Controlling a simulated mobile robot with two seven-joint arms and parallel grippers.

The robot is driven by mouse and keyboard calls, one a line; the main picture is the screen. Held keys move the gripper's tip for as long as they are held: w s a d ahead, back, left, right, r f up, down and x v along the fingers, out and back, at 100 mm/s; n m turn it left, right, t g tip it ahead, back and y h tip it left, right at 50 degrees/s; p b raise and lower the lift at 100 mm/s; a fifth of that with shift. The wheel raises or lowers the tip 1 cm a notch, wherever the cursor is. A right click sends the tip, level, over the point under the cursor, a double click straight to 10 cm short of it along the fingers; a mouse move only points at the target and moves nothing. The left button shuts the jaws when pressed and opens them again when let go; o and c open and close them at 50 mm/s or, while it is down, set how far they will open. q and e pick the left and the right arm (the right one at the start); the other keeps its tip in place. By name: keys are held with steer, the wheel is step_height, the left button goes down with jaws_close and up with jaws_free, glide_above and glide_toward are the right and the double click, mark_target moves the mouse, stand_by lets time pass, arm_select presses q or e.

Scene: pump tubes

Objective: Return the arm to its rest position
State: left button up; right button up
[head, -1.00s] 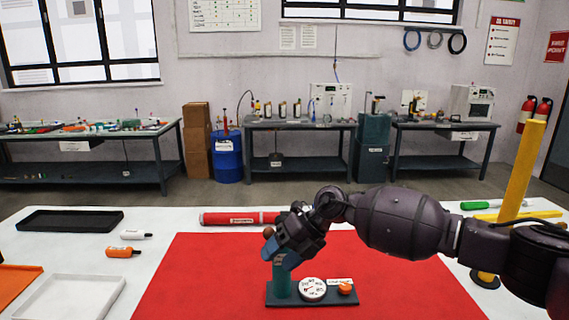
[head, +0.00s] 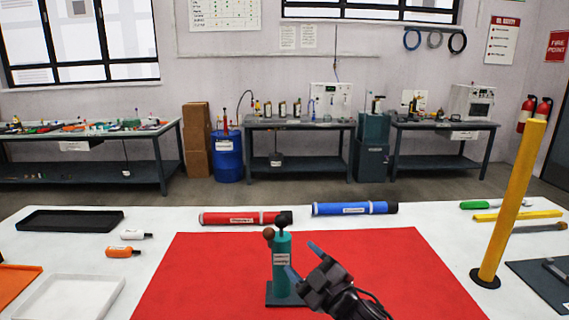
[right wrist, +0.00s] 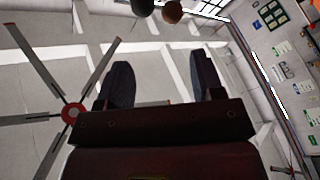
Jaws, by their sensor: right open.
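My right gripper (head: 306,262) is low over the red mat (head: 400,260), just right of the green pump (head: 282,265) on its dark base. In the right wrist view its two fingers (right wrist: 160,85) are spread with nothing between them. The pump stands upright with a brown ball and a black knob at its top; the two balls also show at the top of the right wrist view. The gripper hides the right part of the pump's base, and the gauge is not visible. My left gripper is not in view.
A red tube (head: 240,218) and a blue tube (head: 354,208) lie behind the mat. A yellow post (head: 510,200) stands at the right. A black tray (head: 70,221), a white tray (head: 70,298) and two small bottles are at the left. The right wrist view shows a ceiling fan (right wrist: 72,112).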

steer(key=s+d+f+m+h, duration=0.6)
steer(key=d+f+m, duration=0.2)
steer(key=d+f, duration=0.2)
steer(key=s+d+f+m+g+h, duration=0.2)
steer(key=s+d+f, duration=0.4)
steer(key=s+f, duration=0.3)
steer(key=s+d+f+m+g+h, duration=0.3)
steer(key=s+d+f, duration=0.4)
steer(key=s, duration=0.8)
step_height(320, 180, down, 3)
steer(key=shift+s+r+m+h, duration=0.1)
steer(key=shift+s+m+h, duration=0.35)
steer(key=shift+m, duration=0.25)
